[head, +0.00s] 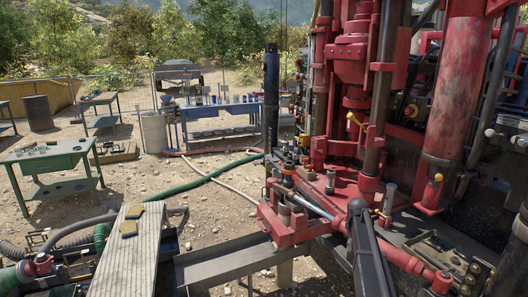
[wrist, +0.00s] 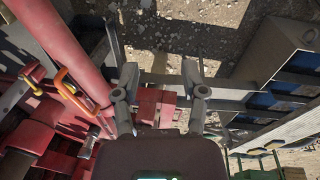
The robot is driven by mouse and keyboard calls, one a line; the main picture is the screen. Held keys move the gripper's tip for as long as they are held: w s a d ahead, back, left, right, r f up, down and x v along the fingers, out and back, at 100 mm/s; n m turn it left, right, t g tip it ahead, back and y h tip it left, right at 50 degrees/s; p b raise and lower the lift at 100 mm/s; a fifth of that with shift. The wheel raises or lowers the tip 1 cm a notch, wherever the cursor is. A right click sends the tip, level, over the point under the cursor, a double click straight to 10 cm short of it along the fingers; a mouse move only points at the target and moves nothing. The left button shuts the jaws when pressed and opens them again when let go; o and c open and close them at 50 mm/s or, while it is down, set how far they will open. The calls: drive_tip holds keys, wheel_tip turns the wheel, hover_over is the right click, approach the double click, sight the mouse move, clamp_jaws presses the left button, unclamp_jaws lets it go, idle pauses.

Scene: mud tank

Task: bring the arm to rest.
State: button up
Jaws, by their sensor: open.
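My gripper (wrist: 160,68) shows in the wrist view with its two grey fingers spread apart. Nothing is between the fingertips. Behind the gap, further off, are a red metal part (wrist: 158,103) and a grey rail. I cannot tell how far these are from the fingers. The gripper cannot be made out in the head view.
The red drill rig (head: 352,90) fills the right of the head view. A green table (head: 55,158) and blue bench (head: 215,112) stand behind, with open gravel between.

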drive_tip(key=s+a+f+m+b, duration=0.2)
drive_tip(key=s+a, duration=0.4)
drive_tip(key=s, duration=0.4)
drive_tip(key=s+a+f+m+b, duration=0.1)
drive_tip(key=s+a+f+b, duration=0.1)
drive_tip(key=s+a, duration=0.4)
drive_tip(key=s+a+f+m+g+y+b, duration=0.1)
drive_tip(key=s+a, duration=0.5)
drive_tip(key=s, duration=1)
drive_tip(key=shift+s+a+f+m+b, duration=0.25)
drive_tip(key=shift+a+f+m+b, duration=0.2)
drive_tip(key=shift+f+m, duration=0.4)
drive_tip(key=shift+d, duration=0.1)
